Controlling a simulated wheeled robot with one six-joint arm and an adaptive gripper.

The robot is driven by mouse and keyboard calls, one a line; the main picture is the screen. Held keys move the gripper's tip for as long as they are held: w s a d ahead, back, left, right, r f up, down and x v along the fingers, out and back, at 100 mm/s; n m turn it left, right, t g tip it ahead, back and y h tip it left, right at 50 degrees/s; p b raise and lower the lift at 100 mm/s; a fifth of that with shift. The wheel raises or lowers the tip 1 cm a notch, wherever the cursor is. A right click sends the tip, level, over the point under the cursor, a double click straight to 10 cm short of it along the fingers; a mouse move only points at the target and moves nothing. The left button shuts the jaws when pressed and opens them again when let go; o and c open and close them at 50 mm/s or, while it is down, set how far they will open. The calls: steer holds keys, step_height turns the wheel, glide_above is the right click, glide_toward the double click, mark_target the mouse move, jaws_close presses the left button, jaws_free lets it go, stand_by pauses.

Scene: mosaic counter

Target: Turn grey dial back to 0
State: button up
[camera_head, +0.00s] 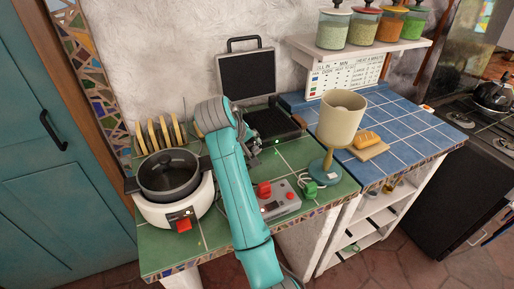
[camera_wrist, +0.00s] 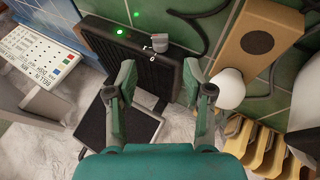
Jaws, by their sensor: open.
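The grey dial (camera_wrist: 160,42) shows in the wrist view on the front edge of a black ribbed contact grill (camera_wrist: 140,62). Its number marks are too small to read. Two green lights glow near it. In the head view the grill (camera_head: 270,123) stands with its lid up at the back of the green tiled counter, and my gripper (camera_head: 252,146) is in front of it, hiding the dial. In the wrist view my gripper (camera_wrist: 158,76) is open and empty. Its fingers point towards the grill, with the dial beyond the tips and between their lines, apart from them.
A white cooker with a dark pot (camera_head: 170,176) and a toast rack (camera_head: 160,134) stand left. A grey box with a red knob (camera_head: 280,200) sits in front. A beige-shaded lamp (camera_head: 340,120) and bread (camera_head: 367,139) are right. A spice shelf (camera_head: 365,46) hangs above.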

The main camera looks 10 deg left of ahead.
mark_target(257, 152)
steer(key=x, duration=0.9)
steer(key=shift+f, duration=0.15)
jaws_close()
